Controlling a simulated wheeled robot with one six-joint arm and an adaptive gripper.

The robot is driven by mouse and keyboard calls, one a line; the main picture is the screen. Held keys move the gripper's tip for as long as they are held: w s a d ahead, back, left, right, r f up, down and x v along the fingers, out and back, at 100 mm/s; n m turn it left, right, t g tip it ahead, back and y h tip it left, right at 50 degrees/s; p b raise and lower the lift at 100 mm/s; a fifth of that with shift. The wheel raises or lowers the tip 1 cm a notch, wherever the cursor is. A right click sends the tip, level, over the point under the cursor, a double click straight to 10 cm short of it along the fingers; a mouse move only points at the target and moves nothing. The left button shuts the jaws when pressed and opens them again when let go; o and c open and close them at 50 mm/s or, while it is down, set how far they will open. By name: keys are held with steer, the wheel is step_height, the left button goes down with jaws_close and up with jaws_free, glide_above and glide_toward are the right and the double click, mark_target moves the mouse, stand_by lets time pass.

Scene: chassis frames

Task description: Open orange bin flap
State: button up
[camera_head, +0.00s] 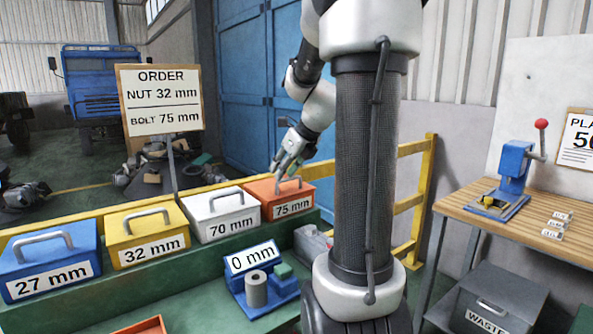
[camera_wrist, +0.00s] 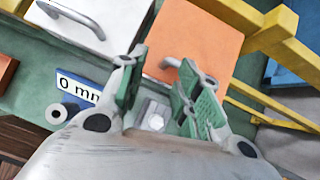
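The orange bin (camera_head: 288,201) labelled 75 mm stands at the right end of the bin row, with its flap down and a grey handle on top. My gripper (camera_head: 287,165) is just above the orange bin's handle in the head view. In the wrist view the orange flap (camera_wrist: 205,45) lies beyond the fingers, and its grey handle (camera_wrist: 180,70) shows above and between them. My gripper (camera_wrist: 160,92) is open with green finger pads apart. Nothing shows between the pads at the tips; whether they touch the handle is not clear.
White 70 mm (camera_head: 222,213), yellow 32 mm (camera_head: 146,233) and blue 27 mm (camera_head: 49,260) bins stand to the left. A yellow rail (camera_head: 412,203) runs behind and right. A blue 0 mm device (camera_head: 262,285) sits in front. A workbench (camera_head: 530,222) is at right.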

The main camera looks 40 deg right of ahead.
steer(key=shift+m+h, duration=0.4)
steer(key=shift+m, duration=0.3)
steer(key=shift+s+d+f, duration=0.1)
steer(key=shift+s+d, duration=0.4)
steer(key=shift+d, duration=0.3)
steer(key=shift+s+d+r, duration=0.1)
steer(key=shift+s+d, duration=0.35)
steer(key=shift+d, duration=0.35)
steer(key=shift+s+d+f, duration=0.1)
steer(key=shift+s+d, duration=0.4)
steer(key=shift+d, duration=0.3)
steer(key=s+a+f+n+g, duration=0.2)
steer(key=s+n, duration=0.2)
steer(key=n, duration=0.4)
steer(key=s+a+f+n+g, duration=0.1)
steer(key=s+a+n, duration=0.25)
steer(key=n, duration=0.55)
steer(key=s+a+r+n, duration=0.2)
steer(key=s+a+n, duration=1)
steer(key=n, duration=0.7)
steer(key=shift+a+r, duration=0.25)
steer(key=shift+a, duration=0.55)
